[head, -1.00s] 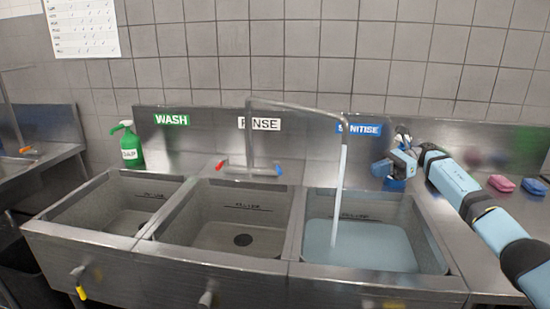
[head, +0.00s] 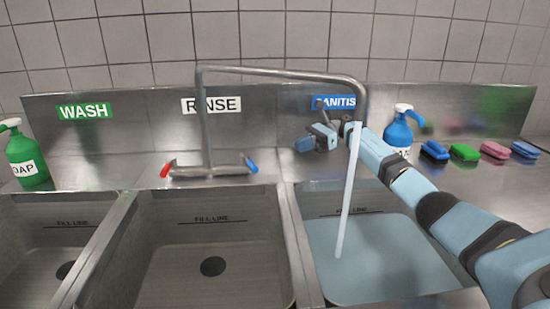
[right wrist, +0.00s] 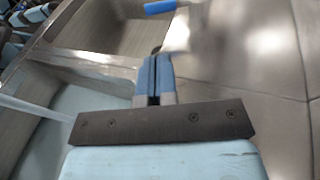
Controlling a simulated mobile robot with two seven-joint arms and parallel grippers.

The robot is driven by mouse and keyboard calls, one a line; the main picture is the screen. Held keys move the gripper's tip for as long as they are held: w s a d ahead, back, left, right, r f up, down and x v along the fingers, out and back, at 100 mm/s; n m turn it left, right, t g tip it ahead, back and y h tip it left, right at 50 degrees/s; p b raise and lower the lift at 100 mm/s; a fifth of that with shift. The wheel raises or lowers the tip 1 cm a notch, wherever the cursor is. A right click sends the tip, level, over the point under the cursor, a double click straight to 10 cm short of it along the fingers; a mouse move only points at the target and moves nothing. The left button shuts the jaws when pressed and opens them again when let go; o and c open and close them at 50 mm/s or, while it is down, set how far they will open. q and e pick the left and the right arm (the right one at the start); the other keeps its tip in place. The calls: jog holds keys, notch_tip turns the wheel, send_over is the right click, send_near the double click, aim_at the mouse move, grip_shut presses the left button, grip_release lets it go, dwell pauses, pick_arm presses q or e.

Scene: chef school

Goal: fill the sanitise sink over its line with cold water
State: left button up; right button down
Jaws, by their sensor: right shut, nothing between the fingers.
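The sanitise sink (head: 462,268) is on the right, under the blue SANITISE sign (head: 335,102), which my arm partly covers. A water stream (head: 347,200) falls from the spout of the tap (head: 280,73) into this sink. The tap has a red handle (head: 167,169) and a blue handle (head: 252,166). My right gripper (head: 305,144) is shut and empty, above and right of the blue handle, apart from it. The blue handle (right wrist: 160,6) also shows in the right wrist view, ahead of the fingers.
The rinse sink (head: 120,245) and the wash sink (head: 95,235) lie to the left. A green soap bottle (head: 25,160) stands at far left. A blue bottle (head: 398,133) and several coloured sponges (head: 464,152) are on the right counter, behind my arm.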

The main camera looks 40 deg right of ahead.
aim_at(249, 165)
jog(key=x, duration=1.3)
jog(key=shift+a, duration=0.15)
